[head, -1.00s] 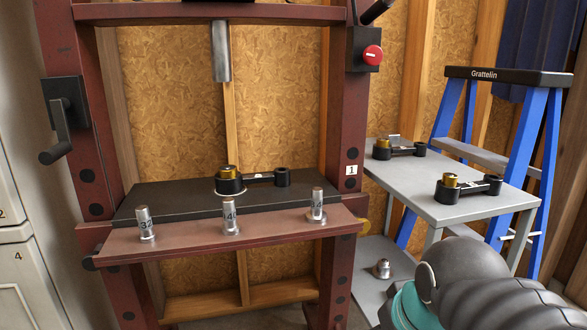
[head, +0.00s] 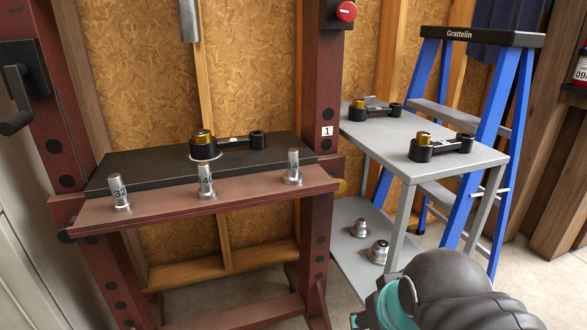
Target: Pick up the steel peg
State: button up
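Three upright steel pegs stand in a row on the red-brown front ledge of the press: a left peg marked 32 (head: 119,194), a middle peg marked 40 (head: 206,181) and a right peg (head: 293,167) whose marking is hard to read. Two short stepped steel pieces, one farther back (head: 360,228) and one nearer (head: 378,252), sit on the lower shelf of the grey cart. I cannot tell which of these is the task's peg. Part of my arm shows at the bottom right, but my gripper is not in view.
A black link with a brass bushing (head: 238,143) lies on the black press plate (head: 120,171). Two similar links, back (head: 385,111) and front (head: 452,151), lie on the cart's grey top (head: 372,150). A blue stepladder (head: 487,150) stands behind the cart. The press's steel ram (head: 189,20) hangs above.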

aim_at(292, 177)
jog(key=u, duration=3.55)
jog(key=k, duration=1.45)
jog(key=z, duration=1.55)
